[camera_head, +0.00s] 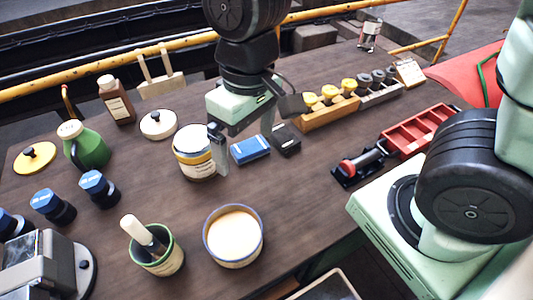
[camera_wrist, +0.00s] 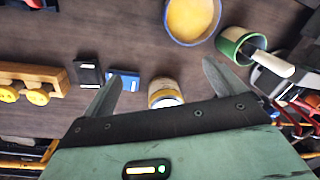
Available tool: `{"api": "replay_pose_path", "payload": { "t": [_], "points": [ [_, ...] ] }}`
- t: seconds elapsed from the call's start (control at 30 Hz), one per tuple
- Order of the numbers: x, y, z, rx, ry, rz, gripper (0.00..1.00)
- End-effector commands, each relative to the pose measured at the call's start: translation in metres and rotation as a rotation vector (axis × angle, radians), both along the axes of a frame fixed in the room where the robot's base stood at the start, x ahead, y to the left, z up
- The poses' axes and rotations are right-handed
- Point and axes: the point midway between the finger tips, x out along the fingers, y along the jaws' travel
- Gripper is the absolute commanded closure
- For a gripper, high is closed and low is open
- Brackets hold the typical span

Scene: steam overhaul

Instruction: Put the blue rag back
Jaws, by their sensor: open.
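The blue rag (camera_head: 250,149) looks like a flat, folded blue block lying on the dark wooden table, beside a similar black block (camera_head: 286,140). In the wrist view the blue rag (camera_wrist: 123,82) is by the left finger, which partly overlaps it. My gripper (camera_head: 244,152) is open with nothing between its fingers. It hangs over the middle of the table, near the blue rag and the labelled tin (camera_head: 194,152). In the wrist view my gripper (camera_wrist: 162,72) shows its two fingers wide apart. I cannot tell its exact height above the table.
A cream-filled bowl (camera_head: 233,236) and a green pot with a brush (camera_head: 156,247) stand at the front. A wooden block with knobs (camera_head: 328,112) and a red tray (camera_head: 419,131) are at right. Bottles and blue-capped jars crowd the left.

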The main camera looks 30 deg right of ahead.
Motion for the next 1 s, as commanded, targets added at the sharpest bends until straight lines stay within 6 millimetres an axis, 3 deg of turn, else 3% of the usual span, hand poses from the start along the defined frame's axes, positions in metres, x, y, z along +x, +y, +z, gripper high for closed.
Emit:
{"api": "replay_pose_path", "payload": {
  "t": [0.03, 0.1, 0.27, 1.0],
  "points": [
    [-0.022, 0.001, 0.007, -0.002, -0.014, 0.067, 0.05],
    [-0.045, 0.001, 0.011, -0.013, -0.026, 0.143, 0.05],
    [-0.07, -0.002, 0.013, -0.034, -0.044, 0.232, 0.05],
    [-0.072, -0.002, 0.013, -0.035, -0.044, 0.238, 0.05]
  ]
}}
